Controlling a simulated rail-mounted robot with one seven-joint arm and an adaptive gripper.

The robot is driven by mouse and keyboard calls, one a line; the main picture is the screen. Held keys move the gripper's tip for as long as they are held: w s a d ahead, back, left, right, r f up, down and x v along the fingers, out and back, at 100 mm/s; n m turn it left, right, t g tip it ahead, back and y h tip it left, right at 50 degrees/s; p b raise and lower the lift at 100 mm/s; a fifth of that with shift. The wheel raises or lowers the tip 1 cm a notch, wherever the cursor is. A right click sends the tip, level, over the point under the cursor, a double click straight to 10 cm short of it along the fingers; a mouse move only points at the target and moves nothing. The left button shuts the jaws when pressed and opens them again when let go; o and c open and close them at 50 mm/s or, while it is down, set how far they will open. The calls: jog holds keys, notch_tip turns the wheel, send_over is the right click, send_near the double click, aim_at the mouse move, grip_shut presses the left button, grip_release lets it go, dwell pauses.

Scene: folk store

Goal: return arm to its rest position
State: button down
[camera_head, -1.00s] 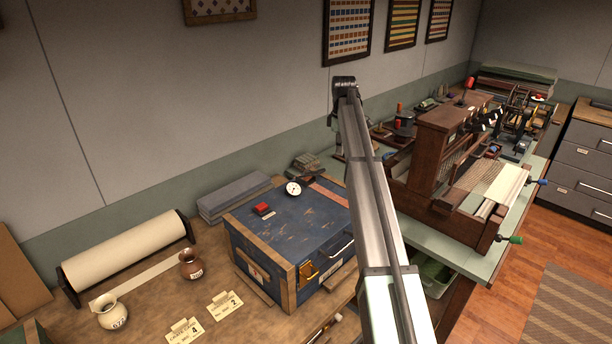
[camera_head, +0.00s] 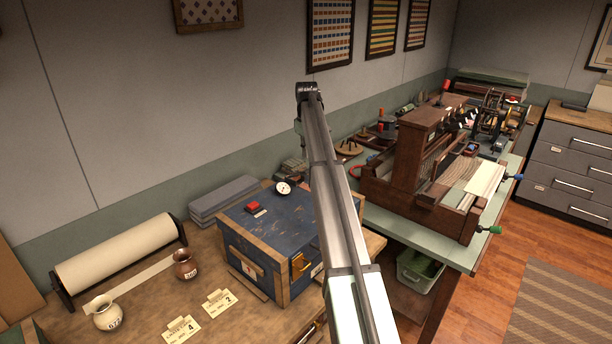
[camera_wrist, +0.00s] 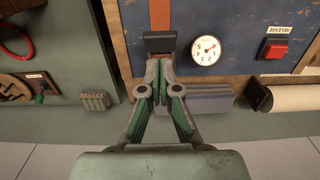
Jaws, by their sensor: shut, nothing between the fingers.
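My arm (camera_head: 335,190) rises from the bottom edge across the head view, in front of the chest's right part and the bench. My gripper (camera_wrist: 160,75) shows in the wrist view with its fingers together and nothing held between them. In the head view the gripper itself cannot be made out behind the arm. In the wrist view the blue chest (camera_wrist: 245,25) lies beyond the fingers, with its orange strip (camera_wrist: 160,15), round dial (camera_wrist: 206,51) and red release button (camera_wrist: 276,50). A dark block (camera_wrist: 160,42) shows at the fingertips; I cannot tell whether they touch it.
The blue chest (camera_head: 276,230) stands on the wooden table (camera_head: 235,322). Left of it are a paper roll (camera_head: 115,250), a brown jug (camera_head: 185,265), a cream jug (camera_head: 105,313) and cards. A loom (camera_head: 425,180) stands on the green-topped bench (camera_head: 462,256) at right.

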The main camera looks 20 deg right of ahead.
aim_at(308, 170)
jog(key=shift+a+f, duration=0.1)
jog(key=shift+f, duration=1.7)
jog(key=shift+b, duration=0.3)
jog(key=shift+s+d+f+b, duration=0.1)
jog(key=shift+s+f+b, duration=0.2)
jog(key=shift+f, duration=1.1)
jog(key=shift+s+d+f+b, duration=0.1)
jog(key=shift+f+b, duration=0.25)
jog(key=shift+f, duration=1.05)
jog(key=shift+r, duration=0.15)
jog(key=shift+r+p, duration=2.15)
jog(key=shift+r, duration=2.3)
